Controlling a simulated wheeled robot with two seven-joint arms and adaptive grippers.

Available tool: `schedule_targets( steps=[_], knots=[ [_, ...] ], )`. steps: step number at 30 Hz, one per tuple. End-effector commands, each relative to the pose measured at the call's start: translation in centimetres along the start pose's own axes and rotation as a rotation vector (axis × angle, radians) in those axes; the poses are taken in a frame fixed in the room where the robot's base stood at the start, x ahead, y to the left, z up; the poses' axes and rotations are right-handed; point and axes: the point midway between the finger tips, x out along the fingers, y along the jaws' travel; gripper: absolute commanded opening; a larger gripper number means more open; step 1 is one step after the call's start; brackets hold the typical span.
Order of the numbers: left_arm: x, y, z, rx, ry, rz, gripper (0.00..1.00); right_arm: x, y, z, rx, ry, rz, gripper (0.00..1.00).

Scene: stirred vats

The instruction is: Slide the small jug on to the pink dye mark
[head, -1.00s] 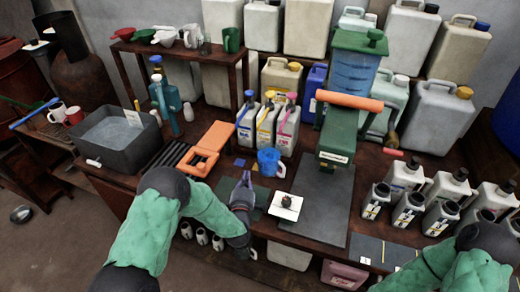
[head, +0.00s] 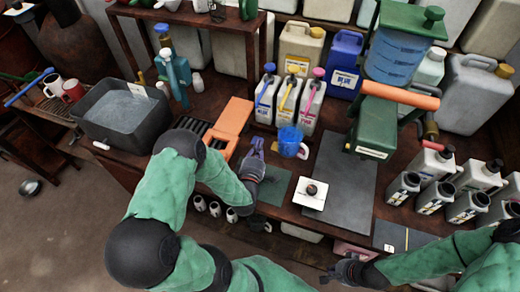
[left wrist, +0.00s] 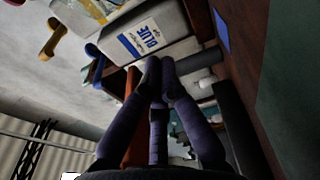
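The small jug is most likely the translucent blue jug (head: 290,141). It stands upright on the bench in front of the bottles with blue, yellow and pink caps, its handle to the right. My left gripper (head: 257,146) is left of the jug, apart from it and pointing to the back of the bench. In the left wrist view its fingers (left wrist: 159,66) converge with tips together and nothing between them. My right gripper (head: 332,275) is low in front of the bench, seen small and dark; its fingers cannot be made out. I see no pink dye mark; it may be hidden.
A white square plate with a dark knob (head: 312,194) lies right of my left gripper. A grey mat (head: 338,195) and green press (head: 376,128) stand to the right. A blue square (left wrist: 221,30) shows in the left wrist view.

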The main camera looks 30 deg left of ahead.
Motion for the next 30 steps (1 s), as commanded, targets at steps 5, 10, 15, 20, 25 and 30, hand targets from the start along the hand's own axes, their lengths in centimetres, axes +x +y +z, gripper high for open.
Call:
schedule_targets(
  steps=[5,10,15,20,25,30],
  knots=[
    [3.5,-0.1,0.0,0.000,0.000,0.005,0.00,1.2,0.4,0.0,0.000,0.000,0.000,0.00],
    [6.4,-0.2,0.2,-0.001,-0.002,0.002,0.00,2.2,0.8,-0.1,0.000,0.000,0.000,0.00],
    [5.3,-0.1,2.6,-0.001,-0.004,0.001,0.00,2.5,0.9,-0.1,0.000,0.000,0.000,0.00],
    [4.9,0.0,3.5,-0.001,-0.001,0.001,0.00,2.7,1.0,-0.1,0.000,0.000,0.000,0.00],
    [4.8,0.1,3.8,-0.001,0.000,0.001,0.00,2.8,1.0,-0.1,0.000,0.000,0.000,0.00],
    [4.8,0.1,3.8,0.000,0.001,0.001,0.00,2.7,1.0,-0.1,0.000,0.000,0.000,0.00]
  ],
)
